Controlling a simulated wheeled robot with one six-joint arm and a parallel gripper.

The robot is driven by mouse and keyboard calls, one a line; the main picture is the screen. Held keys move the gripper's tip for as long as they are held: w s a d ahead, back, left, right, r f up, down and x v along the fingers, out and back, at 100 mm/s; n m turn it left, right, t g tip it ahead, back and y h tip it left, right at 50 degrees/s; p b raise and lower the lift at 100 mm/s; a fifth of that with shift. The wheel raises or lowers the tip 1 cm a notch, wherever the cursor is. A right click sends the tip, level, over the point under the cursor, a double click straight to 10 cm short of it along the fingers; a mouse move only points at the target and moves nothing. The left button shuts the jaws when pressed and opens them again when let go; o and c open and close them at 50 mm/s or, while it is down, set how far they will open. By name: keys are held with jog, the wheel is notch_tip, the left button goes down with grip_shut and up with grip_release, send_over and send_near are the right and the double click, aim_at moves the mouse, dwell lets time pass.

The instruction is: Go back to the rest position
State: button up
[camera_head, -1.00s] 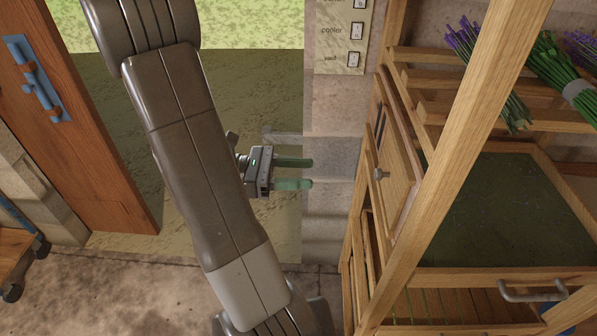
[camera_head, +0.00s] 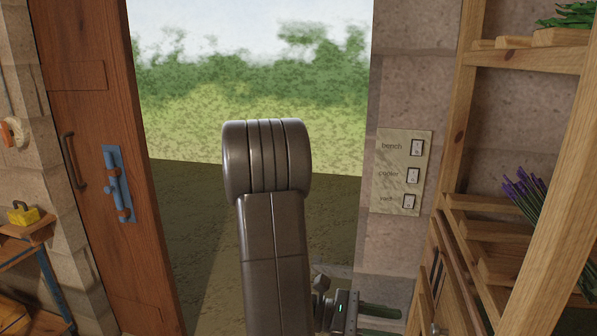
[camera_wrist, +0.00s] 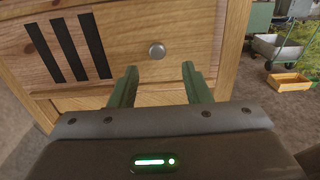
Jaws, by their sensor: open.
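My gripper (camera_head: 372,315) is at the lower middle of the head view, beside my folded arm, with its green fingers pointing right toward the wooden rack. In the wrist view my gripper (camera_wrist: 160,85) shows two green fingers apart with nothing between them. Ahead of the fingers is a wooden drawer front (camera_wrist: 120,50) with a round metal knob (camera_wrist: 157,50) and dark slots. The fingers appear apart from the knob.
A wooden rack (camera_head: 520,60) with lavender bundles (camera_head: 527,190) stands at right. A switch panel (camera_head: 401,172) hangs on the wall. An open door (camera_head: 100,150) with a blue latch stands left of the doorway. In the wrist view a wooden tray (camera_wrist: 290,82) lies right.

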aim_at(432, 331)
jog(key=shift+p+x, duration=0.4)
jog(key=shift+x, duration=2.85)
